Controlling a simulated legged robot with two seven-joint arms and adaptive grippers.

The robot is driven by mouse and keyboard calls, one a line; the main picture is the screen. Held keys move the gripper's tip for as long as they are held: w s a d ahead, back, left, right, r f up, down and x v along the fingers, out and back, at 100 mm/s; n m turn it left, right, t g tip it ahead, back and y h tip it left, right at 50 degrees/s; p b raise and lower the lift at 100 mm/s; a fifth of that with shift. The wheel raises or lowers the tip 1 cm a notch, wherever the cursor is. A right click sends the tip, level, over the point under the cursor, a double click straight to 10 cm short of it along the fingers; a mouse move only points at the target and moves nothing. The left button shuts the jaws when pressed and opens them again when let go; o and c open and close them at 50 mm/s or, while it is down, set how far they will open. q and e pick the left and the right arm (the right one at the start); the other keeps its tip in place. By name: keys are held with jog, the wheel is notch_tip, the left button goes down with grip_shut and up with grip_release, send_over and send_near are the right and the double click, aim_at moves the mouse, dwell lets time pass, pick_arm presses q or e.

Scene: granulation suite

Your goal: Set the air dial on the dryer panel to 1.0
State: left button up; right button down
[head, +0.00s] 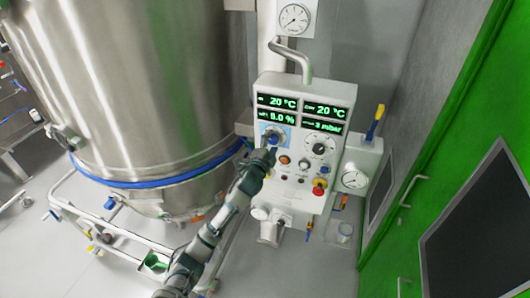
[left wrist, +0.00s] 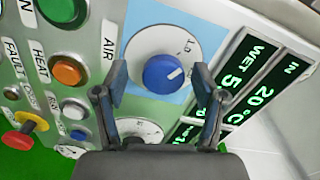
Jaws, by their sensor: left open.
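The dryer panel (head: 302,150) is a white box with green displays. Its air dial (head: 275,136) has a blue knob on a white disc, on a light blue square. In the left wrist view the blue knob (left wrist: 162,74) is near the middle, beside the label AIR. Its white mark points to the right, and a number on the disc rim, seemingly 1.0, is up and right of it. My left gripper (head: 270,151) is open in front of the dial; in the wrist view its fingers (left wrist: 160,88) stand on either side of the knob, contact unclear. My right gripper is not seen.
A second dial (head: 320,145) is right of the air dial. An orange button (left wrist: 66,71) and red emergency knob (head: 319,186) lie close by. A large steel vessel (head: 130,90) stands left, green doors (head: 470,150) right. A bent pipe (head: 292,60) rises above the panel.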

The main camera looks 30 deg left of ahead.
pick_arm(q)
jog(key=v, duration=1)
jog(key=shift+s+a, duration=0.2)
jog(key=shift+s, duration=0.2)
jog(key=shift+d, duration=0.1)
jog(key=shift+f, duration=0.1)
